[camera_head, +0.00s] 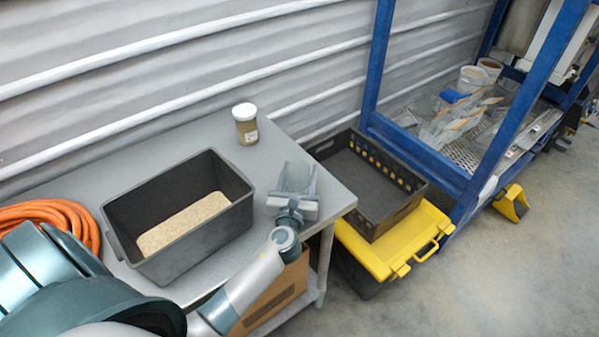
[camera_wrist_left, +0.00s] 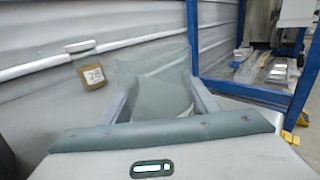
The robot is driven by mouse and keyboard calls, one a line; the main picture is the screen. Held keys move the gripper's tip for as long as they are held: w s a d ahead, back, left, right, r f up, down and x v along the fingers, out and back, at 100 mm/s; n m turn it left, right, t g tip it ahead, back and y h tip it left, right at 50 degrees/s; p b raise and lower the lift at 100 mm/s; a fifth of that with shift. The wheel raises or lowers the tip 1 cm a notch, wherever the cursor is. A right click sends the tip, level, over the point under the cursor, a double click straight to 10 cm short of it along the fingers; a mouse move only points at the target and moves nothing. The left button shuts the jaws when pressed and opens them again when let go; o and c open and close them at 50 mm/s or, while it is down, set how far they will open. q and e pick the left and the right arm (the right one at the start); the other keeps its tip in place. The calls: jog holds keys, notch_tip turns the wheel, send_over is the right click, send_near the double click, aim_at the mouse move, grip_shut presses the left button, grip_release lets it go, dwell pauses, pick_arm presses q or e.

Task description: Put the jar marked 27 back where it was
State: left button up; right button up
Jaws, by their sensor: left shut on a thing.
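A jar (camera_head: 245,124) with a white lid and tan contents stands upright on the grey table near the wall. In the left wrist view the jar (camera_wrist_left: 94,82) shows a label that looks like 25, too blurred to be sure. My left gripper (camera_head: 296,188) is over the table's right end, to the right of the jar and apart from it. It is shut on a grey-green scoop-like thing (camera_wrist_left: 160,82), which fills the space between its fingers. No other jar with a readable number shows. My right gripper is not in view.
A dark bin (camera_head: 128,224) with pale grain stands on the table (camera_head: 185,128). An orange hose (camera_head: 50,212) lies at the left. A black crate (camera_head: 405,208) sits on a yellow-lidded box (camera_head: 375,255) beyond the table's right edge. A blue frame (camera_head: 378,65) stands behind.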

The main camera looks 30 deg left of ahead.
aim_at(297, 183)
pick_arm(q)
jog(key=o, duration=1.3)
jog(key=shift+f, duration=0.1)
jog(key=shift+s, duration=0.15)
jog(key=b+v, duration=0.2)
jog(key=v, duration=0.8)
jog(key=shift+s+d+b, duration=0.2)
jog(key=shift+s+b, duration=0.1)
jog(key=shift+s+d, duration=0.15)
jog(key=shift+s, duration=0.3)
